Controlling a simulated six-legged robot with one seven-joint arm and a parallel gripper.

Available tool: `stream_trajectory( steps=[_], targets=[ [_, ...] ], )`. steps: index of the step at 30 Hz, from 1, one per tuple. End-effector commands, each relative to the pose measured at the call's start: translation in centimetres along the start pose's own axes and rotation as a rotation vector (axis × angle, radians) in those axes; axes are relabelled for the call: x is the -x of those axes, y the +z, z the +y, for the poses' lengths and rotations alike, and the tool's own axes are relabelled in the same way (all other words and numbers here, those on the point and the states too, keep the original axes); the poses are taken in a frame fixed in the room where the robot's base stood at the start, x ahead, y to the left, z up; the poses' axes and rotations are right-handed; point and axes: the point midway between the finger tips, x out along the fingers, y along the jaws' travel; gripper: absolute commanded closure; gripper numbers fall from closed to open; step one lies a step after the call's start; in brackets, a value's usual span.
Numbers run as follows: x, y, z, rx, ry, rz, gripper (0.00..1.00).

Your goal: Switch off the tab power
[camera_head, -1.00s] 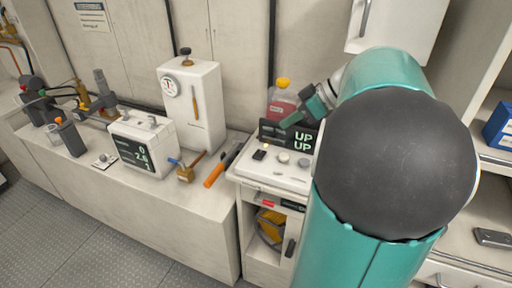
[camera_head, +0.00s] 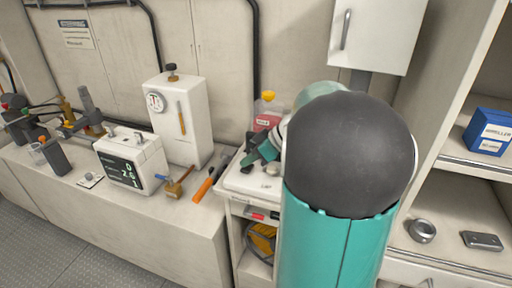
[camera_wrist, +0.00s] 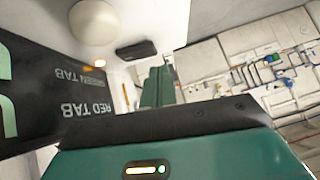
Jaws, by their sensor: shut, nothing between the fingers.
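The tab control unit (camera_head: 245,183) is a white box in the middle of the head view, partly hidden by my arm. In the wrist view its dark display panel (camera_wrist: 60,100) fills the left side, with upside-down "RED TAB" and "GREEN TAB" lettering. A pale round knob (camera_wrist: 92,22), a small amber glow (camera_wrist: 95,63) and a black switch-like piece (camera_wrist: 138,49) are on the white top. My gripper (camera_head: 250,158) is shut and empty, low over the unit's top.
An orange-handled tool (camera_head: 203,189) lies left of the unit, near a white meter box (camera_head: 132,162) and a tall white gauge box (camera_head: 180,118). A red bottle (camera_head: 268,110) stands behind. Shelves at right hold a blue box (camera_head: 489,132). A wall cabinet (camera_head: 375,35) hangs above.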

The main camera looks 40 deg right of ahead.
Motion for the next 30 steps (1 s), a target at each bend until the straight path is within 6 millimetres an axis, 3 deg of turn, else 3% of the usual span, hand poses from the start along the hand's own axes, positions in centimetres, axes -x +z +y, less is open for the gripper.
stream_trajectory(
  steps=[6,30],
  targets=[
    [-1.0,1.0,0.0,0.001,0.000,0.000,1.00],
    [-1.4,1.3,0.0,0.049,0.048,0.002,1.00]
  ],
)
